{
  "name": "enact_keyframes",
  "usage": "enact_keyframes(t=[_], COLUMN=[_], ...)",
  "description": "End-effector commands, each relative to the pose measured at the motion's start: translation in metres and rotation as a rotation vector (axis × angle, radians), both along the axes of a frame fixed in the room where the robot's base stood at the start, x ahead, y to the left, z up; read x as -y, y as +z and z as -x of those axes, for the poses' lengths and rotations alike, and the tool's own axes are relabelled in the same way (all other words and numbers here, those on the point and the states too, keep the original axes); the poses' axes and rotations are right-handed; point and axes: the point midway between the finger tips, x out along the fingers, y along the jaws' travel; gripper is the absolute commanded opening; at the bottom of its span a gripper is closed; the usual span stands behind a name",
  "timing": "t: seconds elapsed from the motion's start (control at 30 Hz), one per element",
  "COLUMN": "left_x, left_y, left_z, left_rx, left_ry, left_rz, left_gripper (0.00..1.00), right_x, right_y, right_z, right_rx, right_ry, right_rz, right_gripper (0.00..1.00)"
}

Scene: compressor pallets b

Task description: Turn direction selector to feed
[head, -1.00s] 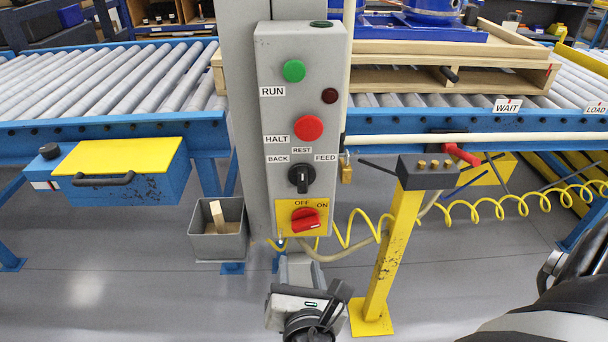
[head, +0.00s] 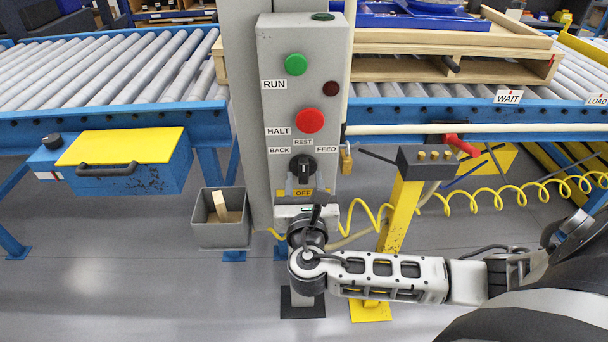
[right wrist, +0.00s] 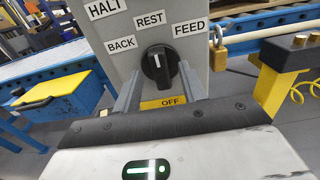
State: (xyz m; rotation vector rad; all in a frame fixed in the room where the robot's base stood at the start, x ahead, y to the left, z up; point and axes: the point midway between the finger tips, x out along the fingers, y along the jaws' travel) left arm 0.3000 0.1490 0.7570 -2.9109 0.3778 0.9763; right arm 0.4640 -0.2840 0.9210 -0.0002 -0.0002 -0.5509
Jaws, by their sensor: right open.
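The direction selector (head: 302,168) is a black knob on the grey control box (head: 268,100), with labels BACK, REST and FEED around it. In the right wrist view the selector (right wrist: 158,66) has its white mark pointing up toward REST. My right gripper (right wrist: 160,72) is open, one finger on each side of the knob; I cannot tell whether either touches it. In the head view my right gripper (head: 302,184) is just below the knob, partly hidden by my wrist. My left gripper is not in view.
Above the selector are a red HALT button (head: 310,120) and a green RUN button (head: 296,65). A yellow OFF/ON plate (head: 303,193) below is mostly covered by my gripper. A yellow post (head: 399,215) and coiled yellow hose (head: 480,203) stand to the right.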

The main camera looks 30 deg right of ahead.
Motion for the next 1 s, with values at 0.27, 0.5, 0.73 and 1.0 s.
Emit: enact_keyframes(t=[0.27, 0.5, 0.73, 1.0], left_x=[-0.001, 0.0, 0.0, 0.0], left_y=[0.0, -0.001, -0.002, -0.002], left_z=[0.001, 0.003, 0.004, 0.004], left_rx=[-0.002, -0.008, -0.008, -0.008], left_ry=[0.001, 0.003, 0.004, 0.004], left_rz=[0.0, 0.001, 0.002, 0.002], left_gripper=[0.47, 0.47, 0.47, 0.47], right_x=[0.009, 0.009, 0.009, 0.009], right_y=[0.0, 0.0, 0.0, -0.001], right_z=[-0.015, -0.015, -0.015, -0.015], right_rx=[0.0, 0.0, -0.001, 0.016], right_ry=[0.001, 0.001, 0.0, 0.0], right_rz=[0.0, 0.0, -0.001, -0.031], right_gripper=[0.42, 0.39, 0.0, 0.0])
